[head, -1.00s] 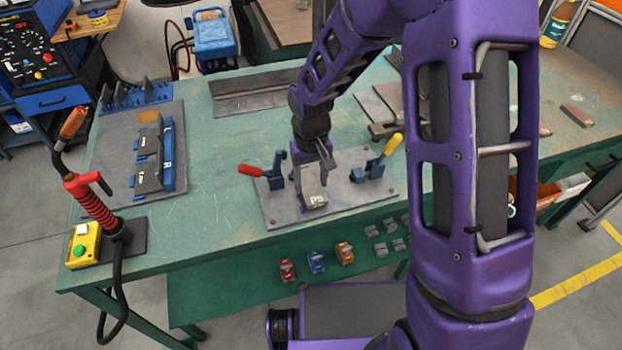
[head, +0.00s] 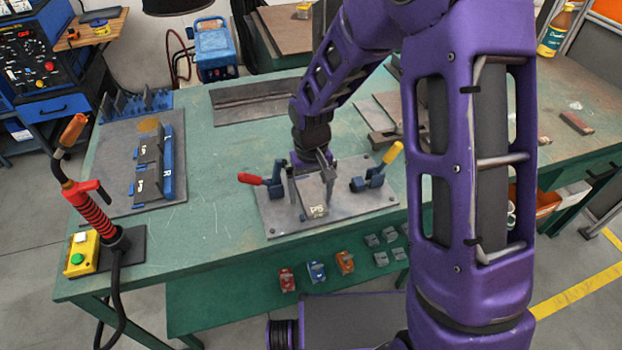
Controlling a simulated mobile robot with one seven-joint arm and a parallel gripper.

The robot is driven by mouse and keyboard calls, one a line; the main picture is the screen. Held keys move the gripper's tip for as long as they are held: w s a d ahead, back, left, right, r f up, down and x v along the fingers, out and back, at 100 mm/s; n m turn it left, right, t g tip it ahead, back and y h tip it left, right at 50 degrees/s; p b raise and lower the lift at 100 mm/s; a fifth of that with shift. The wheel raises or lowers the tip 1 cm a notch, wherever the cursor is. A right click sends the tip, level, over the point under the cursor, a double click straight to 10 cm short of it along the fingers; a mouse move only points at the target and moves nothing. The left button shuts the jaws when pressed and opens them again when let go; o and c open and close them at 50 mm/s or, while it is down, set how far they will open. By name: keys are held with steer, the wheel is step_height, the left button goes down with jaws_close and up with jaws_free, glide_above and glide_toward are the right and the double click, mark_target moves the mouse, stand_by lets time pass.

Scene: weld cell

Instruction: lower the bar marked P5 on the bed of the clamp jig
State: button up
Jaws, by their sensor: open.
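The grey bar marked P5 (head: 318,210) lies on the bed of the clamp jig (head: 280,222), its labelled end facing me, between the two toggle clamps. My gripper (head: 312,188) is over the jig, pointing down, with its jaws open and one finger on each side of the bar. The clamp with the red handle (head: 252,179) is on the left. The clamp with the yellow handle (head: 393,153) is on the right and tilts up. The far part of the bar is partly hidden by my gripper.
A blue fixture (head: 167,165) with dark marked bars lies on a grey plate at the left. A red-handled torch (head: 92,210) stands beside a yellow button box (head: 82,254) at the front left corner. Loose steel pieces (head: 372,112) lie behind the jig.

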step_height(320, 180, up, 17)
steer(key=p, duration=0.2)
steer(key=shift+r+p, duration=0.2)
steer(key=shift+p, duration=0.1)
